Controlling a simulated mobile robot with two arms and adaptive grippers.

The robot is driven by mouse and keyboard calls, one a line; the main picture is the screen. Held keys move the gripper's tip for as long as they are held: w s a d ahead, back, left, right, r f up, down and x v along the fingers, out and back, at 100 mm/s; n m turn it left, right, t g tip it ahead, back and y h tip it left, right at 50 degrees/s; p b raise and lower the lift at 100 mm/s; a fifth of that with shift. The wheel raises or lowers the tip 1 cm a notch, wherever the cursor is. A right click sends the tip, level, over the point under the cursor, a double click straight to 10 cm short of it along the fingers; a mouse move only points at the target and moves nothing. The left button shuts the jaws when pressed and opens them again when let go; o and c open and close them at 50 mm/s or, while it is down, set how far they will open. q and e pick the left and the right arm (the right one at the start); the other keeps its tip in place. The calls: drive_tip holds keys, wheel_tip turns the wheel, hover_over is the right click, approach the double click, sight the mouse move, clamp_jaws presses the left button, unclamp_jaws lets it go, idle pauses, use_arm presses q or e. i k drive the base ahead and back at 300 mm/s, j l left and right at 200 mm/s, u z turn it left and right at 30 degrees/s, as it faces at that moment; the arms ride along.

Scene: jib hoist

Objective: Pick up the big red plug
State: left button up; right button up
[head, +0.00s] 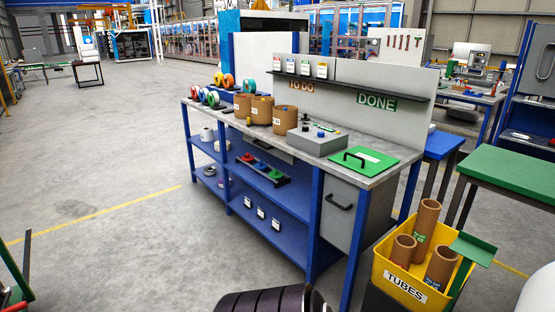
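A black rack (264,171) stands on the upper blue shelf under the workbench and holds several coloured plugs. A red plug (247,158) sits at its left end, beside others that look green and blue. This red plug is the largest red one I can make out; its exact size is hard to judge. A grey box (318,142) on the bench top carries small coloured knobs, too small to tell apart surely. Neither of my grippers is in view.
The workbench (400,150) bears brown cardboard tubes (262,111), tape rolls and a green mat (364,160) with a black handle. A yellow TUBES bin (400,285) stands at the front right. Open floor (110,220) lies to the left, crossed by a yellow line.

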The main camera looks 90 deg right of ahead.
sight(247, 158)
drive_tip(key=z, duration=2.6)
drive_tip(key=u, duration=5.2)
drive_tip(key=l+z, duration=0.1)
drive_tip(key=z, duration=0.3)
drive_tip(key=k+l+z, duration=0.1)
drive_tip(key=z, duration=0.35)
drive_tip(key=l+z, duration=0.15)
drive_tip(key=z, duration=0.25)
drive_tip(key=l+z, duration=0.1)
drive_tip(key=z, duration=0.35)
drive_tip(key=l+z, duration=0.15)
drive_tip(key=z, duration=0.25)
